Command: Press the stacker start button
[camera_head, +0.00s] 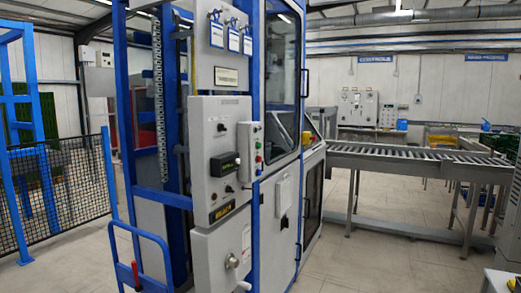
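The stacker (283,85) is a tall cabinet with a blue frame, grey panels and glazed doors, standing in the middle of the head view. A grey control panel (208,118) on its front carries a dark display (223,166) and small knobs. A narrow light control box (250,150) sits at the panel's right edge, with a column of small coloured buttons, green and red among them. They are too small for me to read any label, so I cannot tell which one is the start button. My gripper does not show in this view.
A roller conveyor (405,160) runs right from the stacker on metal legs. A blue trolley handle (140,245) stands low at the front left. A black mesh fence (70,180) with blue posts is at left. The floor (370,255) below the conveyor's front is clear.

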